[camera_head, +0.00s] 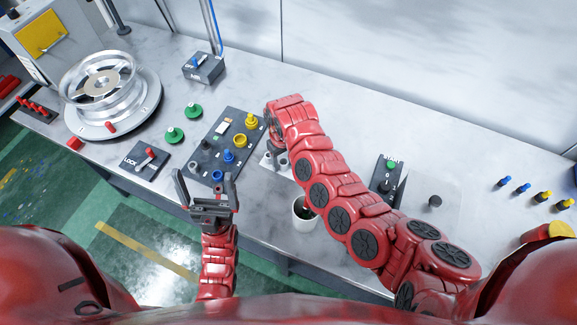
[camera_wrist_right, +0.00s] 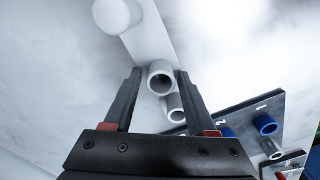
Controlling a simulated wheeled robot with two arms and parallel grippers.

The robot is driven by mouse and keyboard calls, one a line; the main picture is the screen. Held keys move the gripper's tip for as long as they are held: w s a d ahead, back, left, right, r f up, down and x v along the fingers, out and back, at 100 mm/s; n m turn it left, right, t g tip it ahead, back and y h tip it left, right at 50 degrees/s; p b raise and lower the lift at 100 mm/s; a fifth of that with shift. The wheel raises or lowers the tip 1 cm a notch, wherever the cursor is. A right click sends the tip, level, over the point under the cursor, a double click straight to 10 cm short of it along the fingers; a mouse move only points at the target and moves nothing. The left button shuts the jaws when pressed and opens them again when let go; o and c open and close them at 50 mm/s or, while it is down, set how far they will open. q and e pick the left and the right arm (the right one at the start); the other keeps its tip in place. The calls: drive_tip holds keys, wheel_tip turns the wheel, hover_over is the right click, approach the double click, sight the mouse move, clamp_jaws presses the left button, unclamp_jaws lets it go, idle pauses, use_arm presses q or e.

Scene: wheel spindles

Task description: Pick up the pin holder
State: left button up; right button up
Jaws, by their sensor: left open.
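A pale holder plate, which looks like the pin holder (camera_wrist_right: 147,38), shows in the right wrist view with a white post at its upper end and two hollow tubes lower down. In the head view part of it (camera_head: 268,160) shows beneath my right wrist. My right gripper (camera_wrist_right: 160,73) is open, with its fingers on either side of the nearer tube and a gap at least on the left. My right arm hides most of this gripper in the head view. My left gripper (camera_head: 206,177) is open and empty in front of the table's near edge.
A dark numbered board (camera_head: 222,147) with blue and yellow pieces lies left of the holder. A white cup (camera_head: 304,214) stands near the front edge. A lock switch (camera_head: 146,160), green knobs (camera_head: 175,136) and a wheel (camera_head: 102,86) are further left. A start panel (camera_head: 387,177) is to the right.

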clamp_jaws()
drive_tip(key=shift+r, duration=0.1)
